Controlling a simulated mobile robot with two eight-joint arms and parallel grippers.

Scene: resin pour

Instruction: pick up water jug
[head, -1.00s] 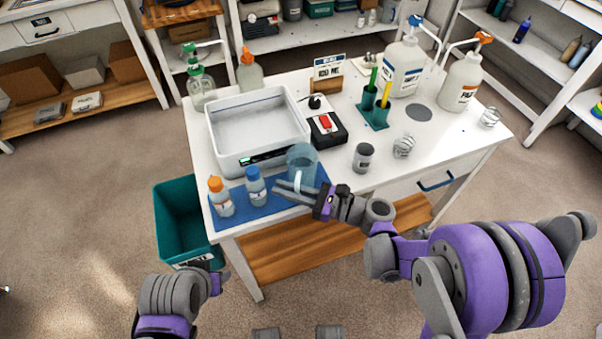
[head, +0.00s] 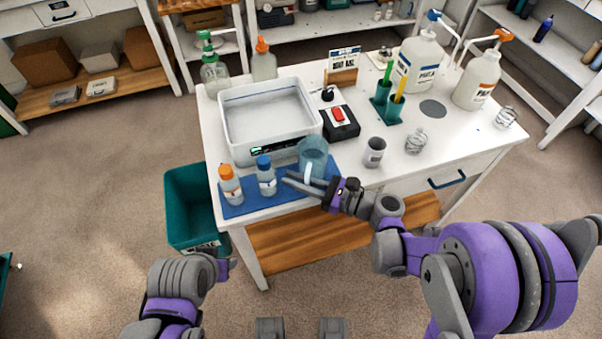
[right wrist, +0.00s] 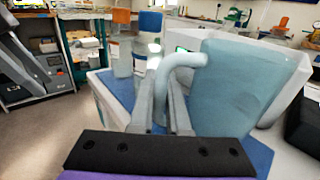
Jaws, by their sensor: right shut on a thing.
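The water jug (head: 313,152) is a translucent blue vessel on the right part of the blue mat (head: 240,207), near the table's front edge. It stands upright and also fills the right side of the right wrist view (right wrist: 255,85). My right gripper (head: 306,186) reaches in from the right at the jug's front. In the right wrist view its two fingers (right wrist: 163,112) are shut around the jug's pale curved handle (right wrist: 178,65). I cannot make out a gap under the jug. My left arm shows at the lower left, but its gripper fingers do not show.
An orange-capped bottle (head: 231,187) and a blue-capped bottle (head: 266,178) stand on the mat left of the jug. A white basin (head: 234,135) is behind. A grey cup (head: 374,153) and a black box with a red switch (head: 340,124) are to the right.

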